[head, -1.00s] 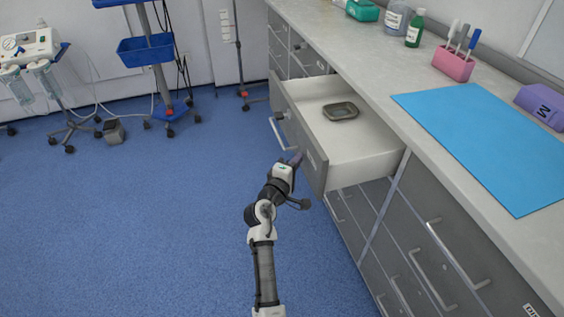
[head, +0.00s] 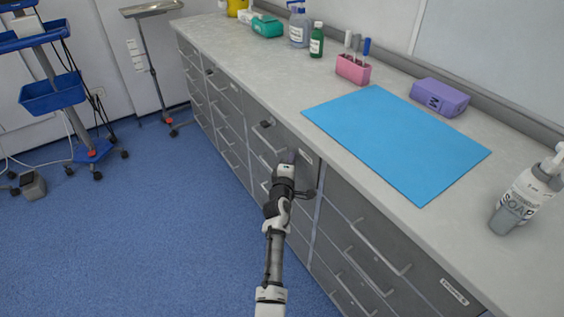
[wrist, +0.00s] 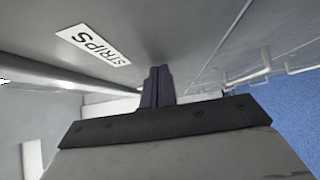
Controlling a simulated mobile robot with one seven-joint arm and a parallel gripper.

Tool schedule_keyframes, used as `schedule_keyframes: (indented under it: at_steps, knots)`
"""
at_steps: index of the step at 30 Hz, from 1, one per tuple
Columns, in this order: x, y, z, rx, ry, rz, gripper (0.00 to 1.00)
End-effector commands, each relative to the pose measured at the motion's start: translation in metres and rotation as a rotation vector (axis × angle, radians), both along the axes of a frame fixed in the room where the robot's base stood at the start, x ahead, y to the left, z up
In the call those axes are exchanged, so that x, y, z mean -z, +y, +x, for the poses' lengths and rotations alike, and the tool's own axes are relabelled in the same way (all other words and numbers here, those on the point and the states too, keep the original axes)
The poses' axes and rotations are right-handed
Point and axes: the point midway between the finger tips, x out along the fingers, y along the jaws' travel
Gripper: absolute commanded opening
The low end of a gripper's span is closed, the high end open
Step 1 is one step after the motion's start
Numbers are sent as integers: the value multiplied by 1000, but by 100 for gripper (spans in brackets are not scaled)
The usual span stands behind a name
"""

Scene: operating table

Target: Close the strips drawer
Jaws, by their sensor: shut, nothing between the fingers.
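The strips drawer (head: 268,138) is a grey front in the top row of the cabinet, and in the head view it looks flush with its neighbours. Its "STRIPS" label (wrist: 93,45) shows in the wrist view, beside a light bar handle (wrist: 70,82). My gripper (wrist: 158,86) has its dark fingers together and empty, with the tips at or very close to the drawer front. In the head view my gripper (head: 288,160) is at the right part of this front. The inside of the drawer and the metal dish are hidden.
The counter above holds a blue mat (head: 395,142), a pink holder (head: 353,69), a purple box (head: 440,97) and a soap bottle (head: 525,195). More drawer handles (head: 375,248) stick out at the right.

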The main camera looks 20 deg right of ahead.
Motion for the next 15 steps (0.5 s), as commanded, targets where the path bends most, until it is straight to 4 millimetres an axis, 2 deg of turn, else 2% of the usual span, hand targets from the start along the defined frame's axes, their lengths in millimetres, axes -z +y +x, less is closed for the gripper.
schedule_keyframes:
  at_steps: [15]
  knots:
    - [-1, -12, 2, 6, -1, 0, 0]
